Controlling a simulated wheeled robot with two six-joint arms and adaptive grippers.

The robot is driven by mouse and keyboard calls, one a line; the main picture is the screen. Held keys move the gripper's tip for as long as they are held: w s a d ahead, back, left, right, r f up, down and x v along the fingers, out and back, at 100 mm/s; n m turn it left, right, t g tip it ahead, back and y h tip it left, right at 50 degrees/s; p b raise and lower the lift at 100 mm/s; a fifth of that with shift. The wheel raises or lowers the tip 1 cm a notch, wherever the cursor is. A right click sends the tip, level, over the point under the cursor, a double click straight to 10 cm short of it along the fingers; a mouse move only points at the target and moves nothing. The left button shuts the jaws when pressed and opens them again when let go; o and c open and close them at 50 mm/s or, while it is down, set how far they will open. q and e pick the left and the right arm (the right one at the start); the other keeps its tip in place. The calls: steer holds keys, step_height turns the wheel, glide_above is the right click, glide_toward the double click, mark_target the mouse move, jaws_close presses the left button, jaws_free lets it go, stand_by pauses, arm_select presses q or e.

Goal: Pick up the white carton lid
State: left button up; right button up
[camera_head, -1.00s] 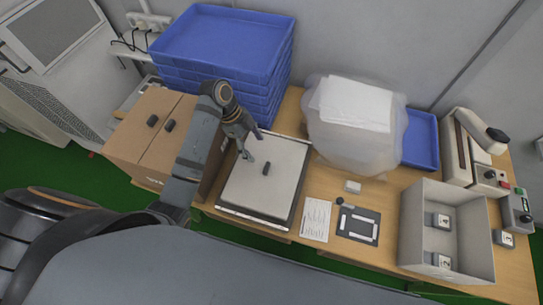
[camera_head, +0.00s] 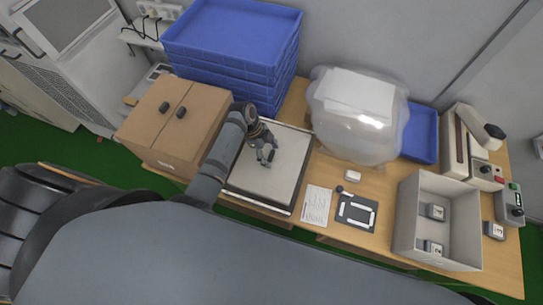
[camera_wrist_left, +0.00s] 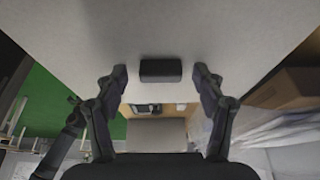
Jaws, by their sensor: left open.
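My left gripper (camera_head: 266,163) is over the middle of the lid. In the left wrist view its two fingers (camera_wrist_left: 161,78) are spread on either side of the handle, with gaps on both sides. In the head view the gripper hides most of the handle. My right gripper is not in view.
A brown carton (camera_head: 155,138) with two black handles stands left of the lid. Stacked blue trays (camera_head: 232,75) stand behind. A bagged white bundle (camera_head: 345,140), a paper sheet (camera_head: 317,204) and an open grey box (camera_head: 405,225) are to the right.

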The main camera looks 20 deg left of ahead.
arm_select(q)
steer(key=c, duration=1.3)
steer(key=shift+o, duration=0.2)
